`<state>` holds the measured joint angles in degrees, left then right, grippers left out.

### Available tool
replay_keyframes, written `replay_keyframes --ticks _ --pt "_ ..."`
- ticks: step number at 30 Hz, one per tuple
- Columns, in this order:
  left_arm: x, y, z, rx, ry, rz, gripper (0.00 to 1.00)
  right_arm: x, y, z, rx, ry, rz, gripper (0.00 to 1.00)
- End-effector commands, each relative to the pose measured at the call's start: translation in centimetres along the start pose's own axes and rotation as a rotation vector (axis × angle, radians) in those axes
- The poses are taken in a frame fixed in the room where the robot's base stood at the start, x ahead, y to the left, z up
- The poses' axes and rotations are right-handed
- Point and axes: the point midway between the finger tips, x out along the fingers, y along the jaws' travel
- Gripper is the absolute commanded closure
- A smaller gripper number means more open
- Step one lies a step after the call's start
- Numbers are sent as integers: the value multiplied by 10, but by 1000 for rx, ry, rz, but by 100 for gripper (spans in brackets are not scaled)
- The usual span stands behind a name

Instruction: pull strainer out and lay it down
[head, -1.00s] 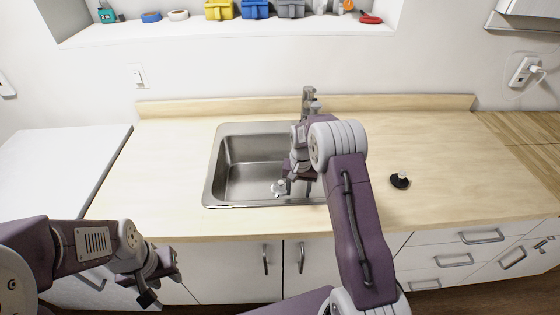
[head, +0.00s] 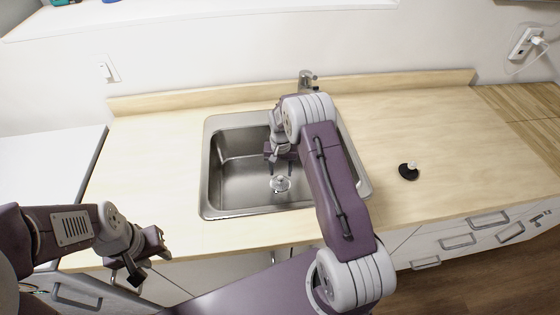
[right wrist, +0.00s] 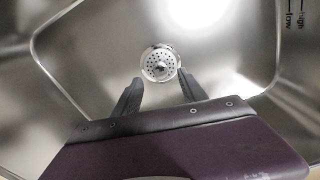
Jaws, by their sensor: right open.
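The strainer (head: 280,184) is a small round metal piece at the bottom of the steel sink (head: 232,180). In the right wrist view the strainer (right wrist: 160,64) shows its holed disc, just beyond my fingertips. My right gripper (head: 279,170) is inside the sink, a little above the strainer. In the right wrist view my right gripper (right wrist: 158,84) is open, with its two fingers apart and nothing between them. My left gripper (head: 150,265) hangs in front of the counter at the lower left, away from the sink; its jaw gap is not clear.
A black stopper with a light knob (head: 409,171) sits on the wooden counter (head: 430,130) right of the sink. The faucet (head: 307,79) stands behind the sink. The counter left of the sink is clear. Cabinet drawers are below the right side.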

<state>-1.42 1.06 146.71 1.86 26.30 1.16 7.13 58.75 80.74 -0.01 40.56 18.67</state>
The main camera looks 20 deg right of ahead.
Motion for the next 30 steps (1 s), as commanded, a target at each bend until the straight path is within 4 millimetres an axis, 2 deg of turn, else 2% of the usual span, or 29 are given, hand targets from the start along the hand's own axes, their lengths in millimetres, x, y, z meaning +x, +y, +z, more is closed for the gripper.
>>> replay_keyframes --ticks 3,6,16,17,22,24,25,27,30 --pt "-4 0 -1 0 0 0 64 21 0 1 0 -2 1 51" --pt "-5 0 -1 0 0 0 64 33 0 0 0 -1 0 51" --pt "-5 0 -1 0 0 0 64 40 0 0 0 1 0 51" --pt "-5 0 -1 0 0 0 64 40 0 0 0 1 0 53" --pt "-5 0 -1 0 0 0 64 40 0 0 0 1 0 100" --pt "-5 0 -1 0 0 0 64 40 0 0 0 1 0 100" --pt "-5 0 -1 0 0 0 64 40 0 0 0 1 0 85" --pt "-5 0 -1 0 0 0 64 40 0 0 0 1 0 100" --pt "-5 0 -1 0 0 0 64 40 0 0 0 1 0 100"
